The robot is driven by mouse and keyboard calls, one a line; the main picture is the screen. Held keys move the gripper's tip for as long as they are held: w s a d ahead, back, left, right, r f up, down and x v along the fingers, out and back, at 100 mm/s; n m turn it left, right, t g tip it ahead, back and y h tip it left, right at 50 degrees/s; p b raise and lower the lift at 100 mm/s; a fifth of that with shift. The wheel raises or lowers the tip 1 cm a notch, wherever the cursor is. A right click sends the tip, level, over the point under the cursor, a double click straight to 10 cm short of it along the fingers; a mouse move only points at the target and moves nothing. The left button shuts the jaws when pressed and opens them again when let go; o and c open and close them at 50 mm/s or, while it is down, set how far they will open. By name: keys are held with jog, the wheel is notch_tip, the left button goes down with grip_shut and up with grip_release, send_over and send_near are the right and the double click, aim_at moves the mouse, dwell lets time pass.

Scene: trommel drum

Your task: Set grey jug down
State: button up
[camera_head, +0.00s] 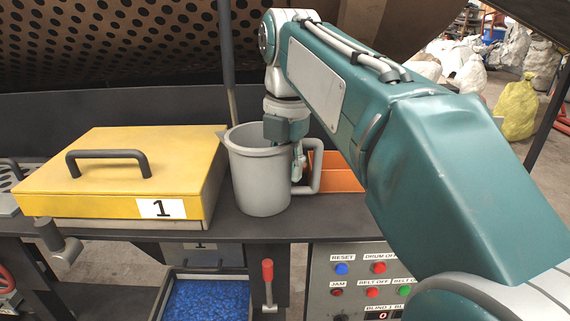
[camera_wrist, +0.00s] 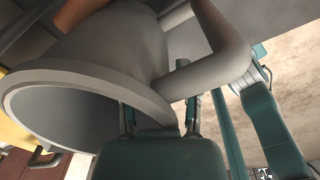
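The grey jug (camera_head: 258,180) stands upright, its base at or close to the dark shelf top (camera_head: 325,215); I cannot tell whether it touches. Its handle (camera_head: 316,168) points right. My gripper (camera_head: 293,155) reaches down at the jug's right rim, beside the handle. In the wrist view, the jug (camera_wrist: 110,55) shows its open mouth at left and its handle (camera_wrist: 225,62) at right. My gripper (camera_wrist: 161,112) straddles the rim there, one finger at the mouth side and one toward the handle. The finger ends are partly hidden, so grip contact is unclear.
A yellow lidded box (camera_head: 120,170) marked 1 stands close to the jug's left. An orange box (camera_head: 338,172) lies behind its right. A vertical post (camera_head: 227,65) rises behind the jug. Below the shelf are a blue-filled bin (camera_head: 207,298), a red-handled lever (camera_head: 268,272) and a button panel (camera_head: 357,280).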

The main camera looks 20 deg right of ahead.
notch_tip(320, 180, up, 8)
dwell(0.7)
jog(key=shift+s+d+f, duration=0.1)
jog(key=shift+s+f, duration=0.05)
